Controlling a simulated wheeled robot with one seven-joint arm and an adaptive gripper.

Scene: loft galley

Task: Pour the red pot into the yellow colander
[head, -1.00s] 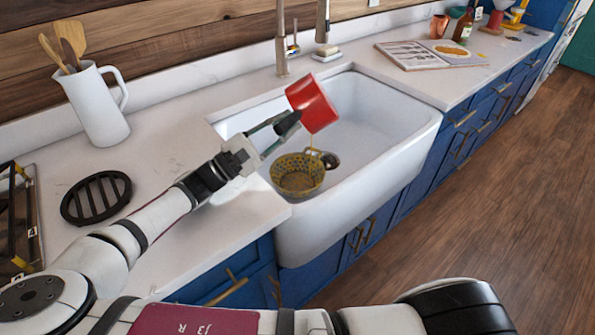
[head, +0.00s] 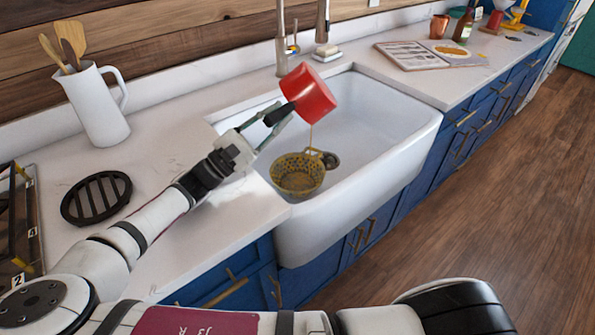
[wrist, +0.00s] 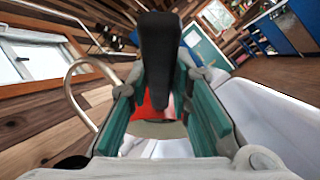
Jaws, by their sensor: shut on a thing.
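The red pot (head: 308,93) is held above the white sink, tilted steeply with its opening facing down and right. My gripper (head: 277,117) is shut on its black handle, which also shows between the fingers in the wrist view (wrist: 159,55). The yellow colander (head: 298,174) sits in the near left part of the sink, below the pot. A thin yellowish stream runs from the pot's lower rim down toward the colander's right side. Something dark, partly wet-looking, shows inside the colander. The pot's inside is hidden in the head view.
The white sink (head: 375,120) surrounds the colander, with its right part empty. A faucet (head: 282,40) rises behind the pot. A white pitcher (head: 98,105) with wooden utensils and a black trivet (head: 96,197) stand on the left counter. An open book (head: 430,54) lies on the right.

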